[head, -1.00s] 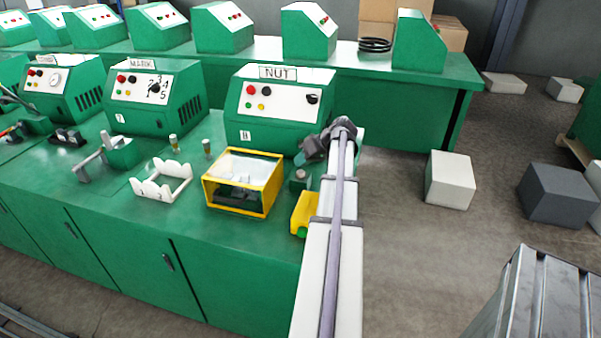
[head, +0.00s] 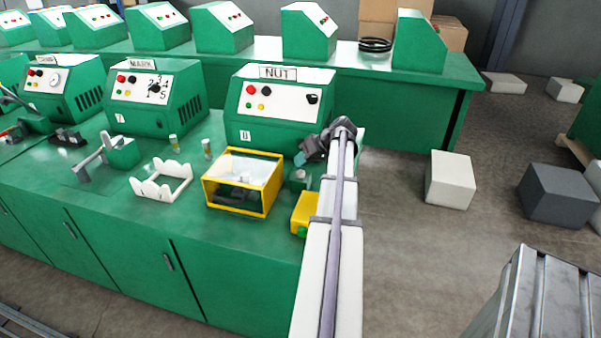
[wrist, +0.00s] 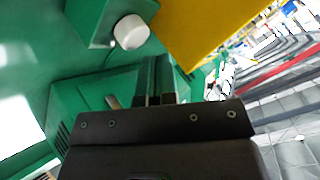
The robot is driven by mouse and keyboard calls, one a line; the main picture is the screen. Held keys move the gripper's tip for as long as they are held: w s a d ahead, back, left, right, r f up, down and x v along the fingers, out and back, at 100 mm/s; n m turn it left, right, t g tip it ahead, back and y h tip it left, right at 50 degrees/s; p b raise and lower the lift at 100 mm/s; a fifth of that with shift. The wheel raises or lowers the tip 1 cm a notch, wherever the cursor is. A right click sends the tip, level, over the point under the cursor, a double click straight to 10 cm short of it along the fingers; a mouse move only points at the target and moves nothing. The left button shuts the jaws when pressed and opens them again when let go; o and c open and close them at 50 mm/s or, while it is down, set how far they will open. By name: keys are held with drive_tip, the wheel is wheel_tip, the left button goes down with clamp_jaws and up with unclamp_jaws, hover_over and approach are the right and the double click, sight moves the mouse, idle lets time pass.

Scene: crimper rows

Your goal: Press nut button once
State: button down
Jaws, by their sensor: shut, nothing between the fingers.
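The nut station is a green cabinet (head: 285,125) labelled NUT, with red, green and yellow panel buttons and a black knob. On the bench in front of it, a yellow box (head: 304,210) carries a green button (head: 301,232) on its near side. My gripper (head: 301,157) is above the bench, behind the yellow box and right of the yellow-framed guard. In the wrist view my gripper (wrist: 157,60) is shut and empty, near a pale round knob (wrist: 130,32). A yellow surface (wrist: 205,22) lies beyond the fingertips. The green button cannot be made out there.
A yellow-framed clear guard (head: 210,196) stands left of the yellow box. A white toothed holder (head: 162,182) and two small cylinders stand farther left. My arm covers the bench's right edge. Grey and white blocks (head: 450,180) lie on the floor to the right.

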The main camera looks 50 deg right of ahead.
sight(302, 171)
drive_tip(key=shift+f+b, duration=0.35)
drive_tip(key=shift+f, duration=0.05)
drive_tip(key=shift+f+b, duration=0.55)
idle(0.5)
drive_tip(key=shift+r+p, duration=1)
wheel_tip(302, 171, up, 5)
drive_tip(key=p, duration=0.5)
idle(0.5)
